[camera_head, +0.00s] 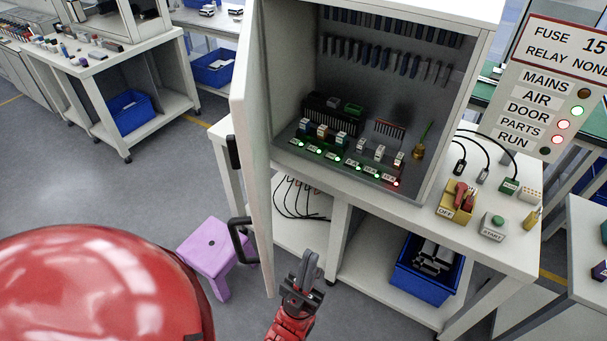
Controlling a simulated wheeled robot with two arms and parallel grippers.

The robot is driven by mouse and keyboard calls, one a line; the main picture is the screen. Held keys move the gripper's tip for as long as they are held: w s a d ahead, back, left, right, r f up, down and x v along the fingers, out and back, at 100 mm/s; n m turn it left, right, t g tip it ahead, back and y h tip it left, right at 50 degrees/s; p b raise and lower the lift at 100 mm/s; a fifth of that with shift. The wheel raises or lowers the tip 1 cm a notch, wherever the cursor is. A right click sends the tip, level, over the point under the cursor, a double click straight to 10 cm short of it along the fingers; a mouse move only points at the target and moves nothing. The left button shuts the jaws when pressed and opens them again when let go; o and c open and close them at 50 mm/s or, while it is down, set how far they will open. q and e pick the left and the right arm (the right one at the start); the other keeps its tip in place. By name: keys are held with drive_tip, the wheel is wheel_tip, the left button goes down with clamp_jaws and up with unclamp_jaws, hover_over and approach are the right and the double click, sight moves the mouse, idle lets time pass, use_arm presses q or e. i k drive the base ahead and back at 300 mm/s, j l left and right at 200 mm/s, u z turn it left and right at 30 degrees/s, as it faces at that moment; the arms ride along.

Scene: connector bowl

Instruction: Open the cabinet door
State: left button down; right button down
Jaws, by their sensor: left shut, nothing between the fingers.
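The cabinet (480,60) is white and stands on a white bench. Its door (256,130) is on the left side and stands wide open toward me, seen nearly edge-on. A black handle (240,241) sits on the door's lower part. Inside the cabinet are circuit parts with several green lights and a red one. My left gripper (306,262) is at the bottom centre, to the right of the door's lower edge and apart from the handle. Its fingers are together with nothing between them. My right gripper is not in view.
A purple stool (212,244) stands on the floor left of the door. A blue bin (428,268) sits on the bench's lower shelf. A yellow switch block (456,205) and a start button (495,227) are on the benchtop. The floor at left is clear.

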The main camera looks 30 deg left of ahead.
sight(248, 104)
drive_tip(key=i+l+u, duration=0.1)
drive_tip(key=l, duration=0.25)
drive_tip(key=i+l+u, duration=0.1)
drive_tip(key=i+l, duration=0.15)
drive_tip(key=i+l+u, duration=0.1)
drive_tip(key=l, duration=0.4)
drive_tip(key=i+l+u, duration=0.1)
drive_tip(key=l, duration=0.25)
drive_tip(key=i+u, duration=0.1)
drive_tip(key=u, duration=1.3)
